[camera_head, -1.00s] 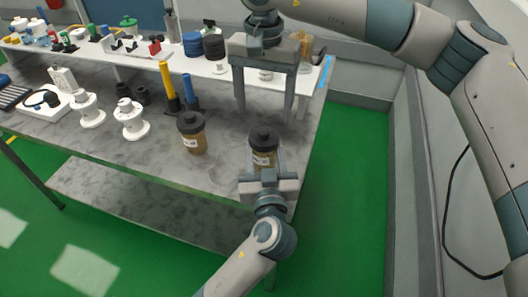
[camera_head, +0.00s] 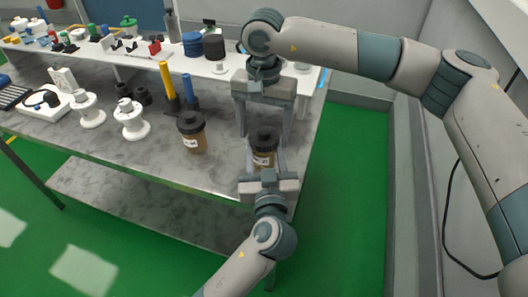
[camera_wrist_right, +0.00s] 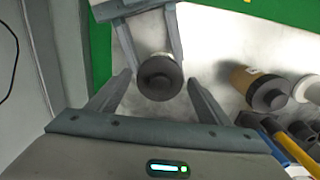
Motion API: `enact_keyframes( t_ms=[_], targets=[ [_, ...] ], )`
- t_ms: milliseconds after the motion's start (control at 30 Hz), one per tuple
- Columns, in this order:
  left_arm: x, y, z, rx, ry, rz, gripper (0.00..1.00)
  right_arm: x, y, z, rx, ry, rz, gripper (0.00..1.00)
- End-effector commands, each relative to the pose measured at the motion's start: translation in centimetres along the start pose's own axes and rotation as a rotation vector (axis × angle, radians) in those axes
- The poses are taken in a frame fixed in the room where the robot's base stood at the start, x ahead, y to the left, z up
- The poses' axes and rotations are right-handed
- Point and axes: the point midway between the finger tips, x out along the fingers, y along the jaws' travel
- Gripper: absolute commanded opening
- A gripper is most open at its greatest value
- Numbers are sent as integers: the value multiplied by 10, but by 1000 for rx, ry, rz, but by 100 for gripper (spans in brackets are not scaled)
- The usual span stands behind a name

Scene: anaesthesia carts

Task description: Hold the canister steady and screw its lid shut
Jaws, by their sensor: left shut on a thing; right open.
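The canister (camera_head: 264,158), brown with a white label, stands upright near the right end of the grey table, with its dark lid (camera_head: 264,135) on top. My left gripper (camera_head: 266,162) is shut on the canister's body from the front. My right gripper (camera_head: 264,136) is open and points down above the canister, one finger on each side of the lid. In the right wrist view the lid (camera_wrist_right: 160,76) lies between the right fingertips (camera_wrist_right: 160,78), with gaps on both sides. Whether the lid is threaded on cannot be told.
A second brown canister with a dark lid (camera_head: 191,124) stands to the left. White spools (camera_head: 131,121) and yellow and blue posts (camera_head: 168,82) stand further left. A raised white shelf (camera_head: 226,70) with several items runs along the back. The table ends just right of the canister.

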Motion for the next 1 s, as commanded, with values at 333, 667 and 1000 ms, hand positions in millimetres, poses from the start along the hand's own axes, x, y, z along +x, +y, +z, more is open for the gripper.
enact_keyframes(
  t_ms=[333, 667, 1000],
  targets=[
    [0, 0, 0, 0, 0, 0, 0, 2, 0, 0, 0, 0, 0, 65],
    [0, 0, 0, 0, 0, 1, 0, 2, 0, 0, 19, 0, 0, 29],
    [0, 0, 0, 0, 0, 1, 0, 2, 0, 0, 416, 0, -1, 29]
  ],
)
